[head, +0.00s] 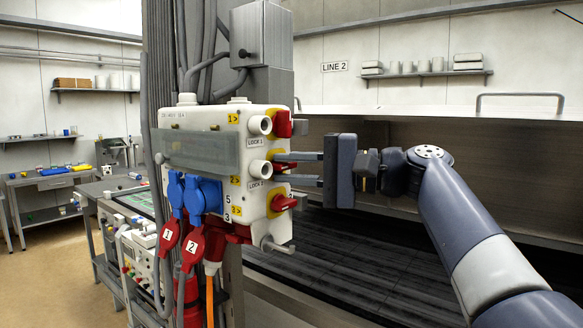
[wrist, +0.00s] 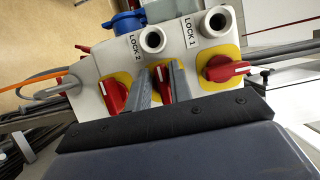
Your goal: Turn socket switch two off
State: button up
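Socket switch two (head: 281,167) is the middle of three red rotary knobs on yellow plates, on the right side of a white socket box (head: 253,145). In the wrist view its red handle (wrist: 161,84) stands between my two fingers, its white mark partly visible. My gripper (head: 277,168) points left at the box, its fingers open, one above and one below the knob. In the wrist view my gripper (wrist: 160,72) straddles the handle; I cannot tell whether either finger touches it. The top knob (head: 283,123) and bottom knob (head: 283,202) are outside the fingers.
White round lock sockets (head: 260,125) sit beside the knobs. Blue plugs (head: 203,194) and red tags (head: 191,246) hang at the box front. The dark slatted surface (head: 350,260) on the right is clear.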

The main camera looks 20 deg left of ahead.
jog(key=shift+o, duration=1.2)
jog(key=d+b, duration=0.1)
jog(key=d, duration=0.9)
jog(key=shift+d, duration=0.4)
jog(key=shift+a+r, duration=0.1)
jog(key=a+p, duration=0.1)
jog(key=a, duration=0.9)
jog(key=shift+a, duration=0.3)
